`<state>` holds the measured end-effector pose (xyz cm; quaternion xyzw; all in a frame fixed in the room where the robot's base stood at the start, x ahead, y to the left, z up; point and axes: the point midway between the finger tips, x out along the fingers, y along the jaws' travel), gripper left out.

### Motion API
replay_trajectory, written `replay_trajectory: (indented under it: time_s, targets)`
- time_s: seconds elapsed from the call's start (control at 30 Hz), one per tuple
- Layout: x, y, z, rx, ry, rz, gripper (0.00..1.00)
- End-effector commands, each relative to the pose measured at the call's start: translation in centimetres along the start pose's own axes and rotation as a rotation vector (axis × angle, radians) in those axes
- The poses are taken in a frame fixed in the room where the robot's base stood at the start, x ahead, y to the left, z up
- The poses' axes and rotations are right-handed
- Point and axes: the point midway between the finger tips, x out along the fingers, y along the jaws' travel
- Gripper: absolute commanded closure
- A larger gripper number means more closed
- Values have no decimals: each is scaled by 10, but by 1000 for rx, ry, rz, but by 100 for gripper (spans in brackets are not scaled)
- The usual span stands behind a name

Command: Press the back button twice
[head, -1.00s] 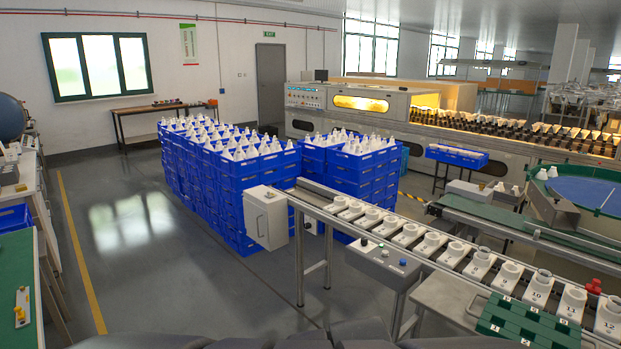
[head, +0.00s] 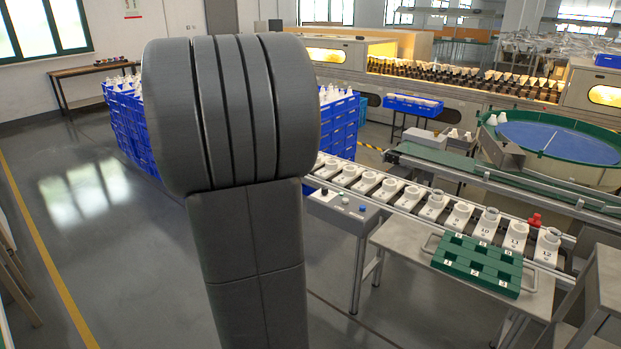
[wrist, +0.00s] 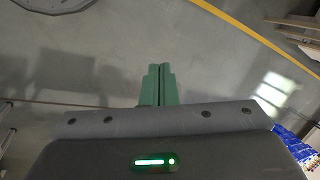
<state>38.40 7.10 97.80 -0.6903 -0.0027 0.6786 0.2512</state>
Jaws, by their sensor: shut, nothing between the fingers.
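In the head view a grey control box (head: 343,211) stands beside the conveyor, with a dark button (head: 324,190), a greenish button (head: 345,201) and a blue button (head: 362,208) on its top. Any labels are too small to read, so I cannot tell which one is the back button. My gripper (wrist: 159,68) shows in the wrist view with its green fingers closed together, empty, above bare grey floor. It does not show in the head view, where my grey arm stands left of the box. No button shows in the wrist view.
A conveyor (head: 400,199) carries several numbered white holders behind the box. A metal table (head: 395,238) with a green tray (head: 475,262) stands right of it. Stacked blue crates (head: 125,125) are partly hidden behind my arm.

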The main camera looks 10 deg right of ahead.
Motion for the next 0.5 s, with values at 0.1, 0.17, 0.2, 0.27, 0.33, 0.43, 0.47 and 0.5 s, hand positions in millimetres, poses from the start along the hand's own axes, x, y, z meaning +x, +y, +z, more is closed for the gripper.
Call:
replay_trajectory:
  time_s: [0.1, 0.17, 0.2, 0.27, 0.33, 0.43, 0.47, 0.5]
  targets:
    - [34, -61, -19, 129, -59, -105, 100]
    - [51, -91, -26, 199, -92, -156, 100]
    - [62, -111, -30, 243, -114, -188, 100]
    - [78, -137, -34, 306, -146, -230, 100]
    - [95, -165, -37, 373, -182, -273, 100]
    - [114, -195, -39, 448, -224, -318, 100]
    - [119, -202, -40, 464, -233, -328, 100]
    - [123, -210, -40, 482, -245, -339, 100]
